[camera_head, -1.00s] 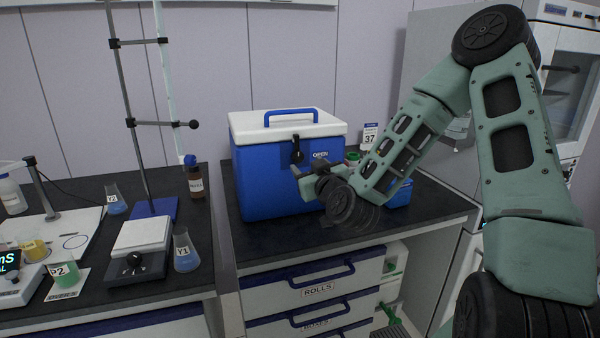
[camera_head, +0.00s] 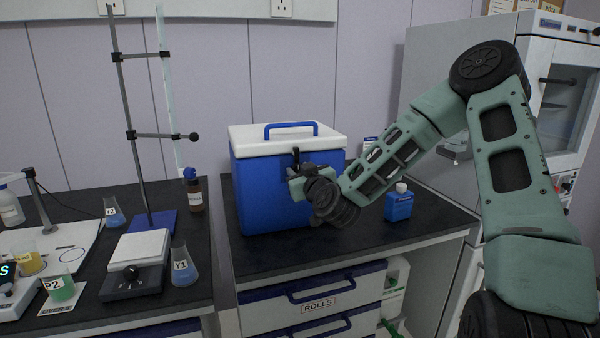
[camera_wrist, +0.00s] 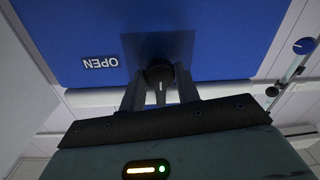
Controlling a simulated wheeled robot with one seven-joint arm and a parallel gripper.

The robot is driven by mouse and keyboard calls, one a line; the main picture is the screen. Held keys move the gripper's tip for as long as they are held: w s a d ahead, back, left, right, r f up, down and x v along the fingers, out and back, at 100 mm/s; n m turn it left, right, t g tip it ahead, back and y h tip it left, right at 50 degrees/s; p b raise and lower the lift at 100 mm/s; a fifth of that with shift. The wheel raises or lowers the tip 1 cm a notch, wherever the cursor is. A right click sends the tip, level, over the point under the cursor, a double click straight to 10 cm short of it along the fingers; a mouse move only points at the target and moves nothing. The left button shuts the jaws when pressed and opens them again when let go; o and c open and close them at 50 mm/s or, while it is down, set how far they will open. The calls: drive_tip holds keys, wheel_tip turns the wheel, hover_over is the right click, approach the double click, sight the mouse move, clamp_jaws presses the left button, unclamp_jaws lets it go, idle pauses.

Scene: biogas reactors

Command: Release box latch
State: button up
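The blue box (camera_head: 262,190) with a white lid (camera_head: 250,137) and blue carrying handle stands closed on the dark bench. Its black latch (camera_head: 296,156) is on the front face, partly hidden by my gripper (camera_head: 293,178). In the wrist view, the latch (camera_wrist: 159,74) lies between the two fingers of my gripper (camera_wrist: 160,85), against the blue front beside the "OPEN" label (camera_wrist: 100,63). The fingers stand apart, one on each side of the latch, with their tips very near it. Whether they touch it is unclear.
A small blue bottle (camera_head: 398,203) stands right of the box. A brown bottle (camera_head: 194,190), a stand (camera_head: 154,222) and a flask (camera_head: 183,265) are on the left bench. Drawers (camera_head: 310,287) lie below the box; the bench front is clear.

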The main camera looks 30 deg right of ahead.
drive_tip(key=shift+m, duration=0.3)
drive_tip(key=m+b, duration=0.2)
drive_tip(key=m, duration=0.3)
drive_tip(key=shift+m, duration=0.4)
drive_tip(key=m+b, duration=0.1)
drive_tip(key=m, duration=0.4)
drive_tip(key=shift+f+m+h+b, duration=0.1)
drive_tip(key=shift+m+h+b, duration=0.25)
drive_tip(key=shift+m+h, duration=0.05)
drive_tip(key=o, duration=1)
drive_tip(key=b+v, duration=1.2)
drive_tip(key=b, duration=0.1)
drive_tip(key=shift+d+f+b, duration=0.15)
drive_tip(key=shift+b, duration=0.15)
